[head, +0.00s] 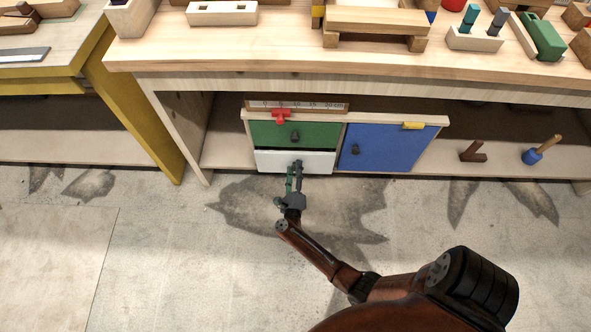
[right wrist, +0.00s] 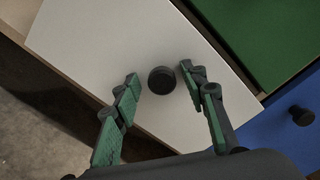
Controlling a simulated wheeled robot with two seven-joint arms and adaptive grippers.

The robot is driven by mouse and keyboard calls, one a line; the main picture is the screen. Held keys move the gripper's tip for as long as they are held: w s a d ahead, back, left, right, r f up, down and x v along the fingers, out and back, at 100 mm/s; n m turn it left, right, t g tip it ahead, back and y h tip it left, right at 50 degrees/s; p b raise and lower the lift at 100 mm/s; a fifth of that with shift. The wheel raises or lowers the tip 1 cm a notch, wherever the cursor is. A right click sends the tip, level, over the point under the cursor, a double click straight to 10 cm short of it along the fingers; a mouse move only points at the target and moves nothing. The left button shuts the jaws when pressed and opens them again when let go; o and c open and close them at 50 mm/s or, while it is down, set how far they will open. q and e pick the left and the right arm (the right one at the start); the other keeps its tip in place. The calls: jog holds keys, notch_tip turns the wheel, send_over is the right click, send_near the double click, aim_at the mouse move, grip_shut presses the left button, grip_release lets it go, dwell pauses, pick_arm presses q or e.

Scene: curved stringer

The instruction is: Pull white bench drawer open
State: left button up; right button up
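The white drawer (head: 272,161) is the lower left front of a small cabinet under the wooden bench (head: 250,64). A dark gap shows along its top edge in the head view. Its round dark knob (right wrist: 161,80) shows in the right wrist view, where the white front (right wrist: 95,45) fills much of the picture. My right gripper (head: 295,168) is at the drawer front in the head view. In the right wrist view its fingers (right wrist: 160,78) are spread on either side of the knob, with space visible on both sides. My left gripper is not in view.
A green drawer (head: 268,134) with a dark knob is above the white one. A blue door (head: 388,147) is to the right. A red clip (head: 281,115) hangs at the cabinet top. The floor in front is clear. A yellow-legged table (head: 128,100) stands left.

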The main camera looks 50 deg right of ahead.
jog(key=shift+a+r+n, duration=0.2)
jog(key=shift+a+n, duration=0.15)
jog(key=shift+n, duration=0.35)
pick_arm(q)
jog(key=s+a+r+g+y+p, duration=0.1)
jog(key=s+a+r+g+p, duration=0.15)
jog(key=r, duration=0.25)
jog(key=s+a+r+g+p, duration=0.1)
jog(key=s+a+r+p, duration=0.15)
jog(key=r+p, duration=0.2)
pick_arm(e)
jog(key=s+a+n, duration=0.5)
jog(key=n, duration=1.4)
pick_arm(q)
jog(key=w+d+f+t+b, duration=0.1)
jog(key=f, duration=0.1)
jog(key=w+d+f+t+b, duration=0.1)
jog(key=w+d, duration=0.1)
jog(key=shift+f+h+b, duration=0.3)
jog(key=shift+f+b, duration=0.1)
pick_arm(e)
jog(key=x, duration=0.7)
jog(key=shift+w+d, duration=0.2)
jog(key=shift+w, duration=0.1)
jog(key=shift+c, duration=0.2)
grip_shut()
